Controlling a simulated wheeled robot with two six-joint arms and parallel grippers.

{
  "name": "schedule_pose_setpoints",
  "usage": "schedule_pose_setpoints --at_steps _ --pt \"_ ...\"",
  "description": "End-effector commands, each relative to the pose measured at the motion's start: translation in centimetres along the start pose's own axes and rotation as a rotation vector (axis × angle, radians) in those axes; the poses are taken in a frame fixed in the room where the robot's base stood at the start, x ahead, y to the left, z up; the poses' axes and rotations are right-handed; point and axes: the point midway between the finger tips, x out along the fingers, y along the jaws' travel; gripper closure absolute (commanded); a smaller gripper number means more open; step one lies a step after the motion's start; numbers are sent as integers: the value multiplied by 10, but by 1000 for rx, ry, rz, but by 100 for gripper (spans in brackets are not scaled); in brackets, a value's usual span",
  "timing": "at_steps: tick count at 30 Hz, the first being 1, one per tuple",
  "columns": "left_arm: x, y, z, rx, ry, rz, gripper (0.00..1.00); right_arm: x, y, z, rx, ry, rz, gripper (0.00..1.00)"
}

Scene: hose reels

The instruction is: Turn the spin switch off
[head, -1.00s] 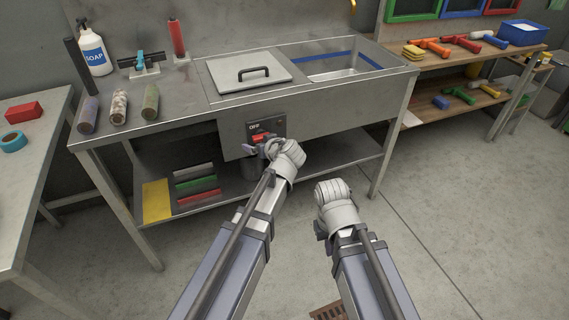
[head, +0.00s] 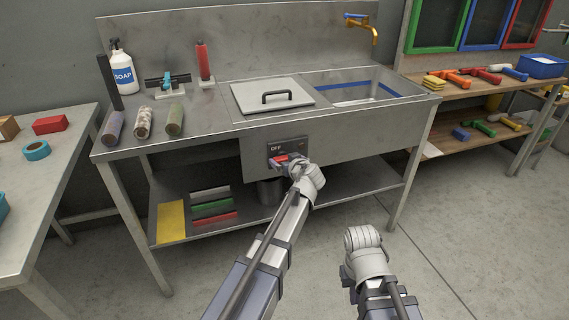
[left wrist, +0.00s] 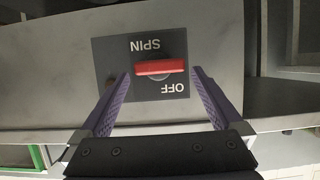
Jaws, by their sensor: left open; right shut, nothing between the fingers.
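The spin switch is a red bar handle (left wrist: 160,67) on a dark panel (left wrist: 118,52) with the words SPIN and OFF. The left wrist view shows it upside down, with the bar lying nearly level. In the head view the red handle (head: 281,159) sits on the sink unit's front, below the OFF label. My left gripper (left wrist: 161,78) is open, with one purple finger on each side of the bar; I see gaps at both its ends. My right gripper (head: 362,238) is held low over the floor, right of the left arm; its fingers are hidden.
Above the panel are a lid with a black handle (head: 287,97) and an open basin (head: 360,91). A lower shelf (head: 330,187) runs beneath. The floor at right is clear.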

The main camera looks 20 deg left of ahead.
Motion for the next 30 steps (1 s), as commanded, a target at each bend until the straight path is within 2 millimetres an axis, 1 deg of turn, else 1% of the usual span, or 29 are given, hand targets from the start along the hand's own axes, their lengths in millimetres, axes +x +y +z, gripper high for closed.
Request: schedule_pose_setpoints --at_steps 1,3,11,12,30 --pt "10 1 2 -1 0 -1 0 5 0 0 0 0 1 100" --pt "15 1 1 -1 0 -1 0 7 0 0 0 0 1 100" --pt "17 0 0 0 0 1 0 6 0 0 0 0 1 100" --pt "17 0 0 0 0 1 1 6 0 0 0 0 1 100" --pt "17 0 0 -1 -1 0 69 6 0 0 0 0 1 100"
